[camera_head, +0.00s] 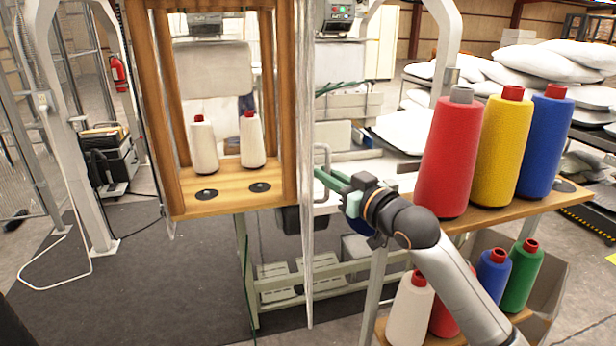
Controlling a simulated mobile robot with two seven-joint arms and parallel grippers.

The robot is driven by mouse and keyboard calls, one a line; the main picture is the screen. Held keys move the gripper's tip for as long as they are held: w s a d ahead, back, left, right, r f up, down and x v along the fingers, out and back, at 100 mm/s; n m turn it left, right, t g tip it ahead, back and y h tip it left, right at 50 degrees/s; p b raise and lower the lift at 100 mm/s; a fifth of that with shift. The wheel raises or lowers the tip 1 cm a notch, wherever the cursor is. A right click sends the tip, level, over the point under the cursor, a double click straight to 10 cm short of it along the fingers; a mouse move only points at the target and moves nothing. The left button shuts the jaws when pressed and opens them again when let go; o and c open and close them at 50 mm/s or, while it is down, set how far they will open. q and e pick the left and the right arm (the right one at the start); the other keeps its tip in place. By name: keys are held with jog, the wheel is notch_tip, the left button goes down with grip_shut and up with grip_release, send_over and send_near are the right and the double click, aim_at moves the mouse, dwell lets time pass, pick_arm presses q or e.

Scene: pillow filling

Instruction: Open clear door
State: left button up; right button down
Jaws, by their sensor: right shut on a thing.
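The clear door (306,240) is a see-through panel seen almost edge-on, as a tall thin strip to the right of the wooden frame. A grey metal handle (325,150) stands on its right side. My right gripper (322,174), with green fingers, comes in from the right and is shut on the handle. The exact contact at the fingertips is small and partly hidden. My left gripper is not in view.
A wooden cabinet (240,202) holds two white thread cones (204,145). A wooden rack (480,218) with red, yellow and blue cones stands close beside my right arm, with more cones below. A white post (85,190) stands left; dark floor lies open between.

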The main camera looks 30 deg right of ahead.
jog(key=shift+s+d, duration=0.1)
jog(key=shift+d, duration=0.15)
jog(key=c, duration=1.2)
grip_release()
jog(key=shift+o, duration=0.2)
jog(key=s+b, duration=0.3)
jog(key=s, duration=0.9)
jog(key=shift+s+d, duration=0.3)
jog(key=shift+d, duration=0.05)
